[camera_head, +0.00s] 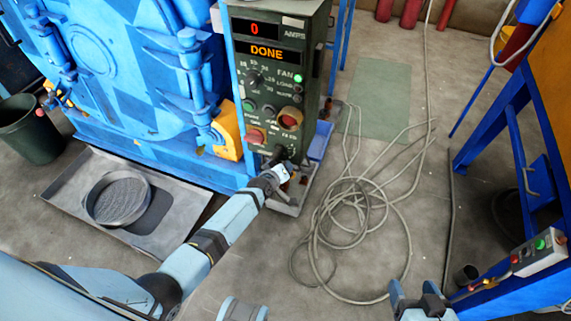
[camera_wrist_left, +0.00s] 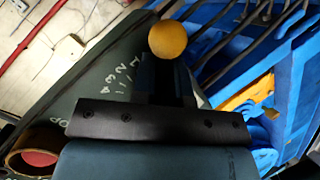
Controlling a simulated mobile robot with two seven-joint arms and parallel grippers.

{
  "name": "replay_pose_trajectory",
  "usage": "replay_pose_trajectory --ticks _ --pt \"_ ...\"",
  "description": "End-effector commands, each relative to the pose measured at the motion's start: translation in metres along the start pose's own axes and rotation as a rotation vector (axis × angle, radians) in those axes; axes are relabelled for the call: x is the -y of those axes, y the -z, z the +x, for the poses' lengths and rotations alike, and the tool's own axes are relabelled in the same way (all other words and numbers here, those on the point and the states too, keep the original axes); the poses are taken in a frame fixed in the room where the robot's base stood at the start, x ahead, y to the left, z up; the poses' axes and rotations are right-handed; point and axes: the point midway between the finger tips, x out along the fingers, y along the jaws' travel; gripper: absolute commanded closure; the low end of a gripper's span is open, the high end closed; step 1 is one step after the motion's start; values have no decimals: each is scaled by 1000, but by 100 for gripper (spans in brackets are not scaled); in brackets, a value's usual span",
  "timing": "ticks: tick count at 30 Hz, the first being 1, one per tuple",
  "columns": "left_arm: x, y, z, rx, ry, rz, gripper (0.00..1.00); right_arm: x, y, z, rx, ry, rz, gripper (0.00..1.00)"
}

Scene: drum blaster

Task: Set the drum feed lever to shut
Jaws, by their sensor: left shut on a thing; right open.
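The green control panel (camera_head: 273,90) stands beside the blue drum machine (camera_head: 120,70); its displays read 0 AMPS and DONE. My left gripper (camera_head: 284,168) is at the panel's lower end. In the left wrist view, the yellow ball knob of the drum feed lever (camera_wrist_left: 172,39) shows just beyond the fingers of my left gripper (camera_wrist_left: 168,78), which are shut on the lever. The lever's shaft and its setting are hidden by the gripper. My right gripper (camera_head: 420,293) is open and empty over the floor at the lower right.
A grey tray (camera_head: 70,205) with a round sieve (camera_head: 117,198) lies left of my left arm. Loose cable (camera_head: 350,215) coils on the floor right of the panel. A blue frame (camera_head: 500,120) with a small button box (camera_head: 538,250) stands at the right.

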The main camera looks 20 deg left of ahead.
Motion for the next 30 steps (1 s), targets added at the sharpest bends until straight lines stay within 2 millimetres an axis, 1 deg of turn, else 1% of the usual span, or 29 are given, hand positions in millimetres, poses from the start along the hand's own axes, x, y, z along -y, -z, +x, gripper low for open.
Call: replay_pose_trajectory --ticks 14,15,17,26,29,30 --pt "1 -2 0 -1 6 15 100 0 0 0 1 -2 0 32" --pt "1 -2 0 0 6 15 77 0 0 0 1 -2 0 32" --pt "1 -2 0 -1 6 15 63 0 0 0 1 -2 0 32" --pt "1 -1 -1 -2 5 12 62 0 1 0 1 -2 0 32" --pt "0 0 -8 -1 6 12 62 0 4 -2 2 -2 -1 32" --pt "0 0 -14 -1 6 12 62 0 5 -3 3 -3 -2 32"
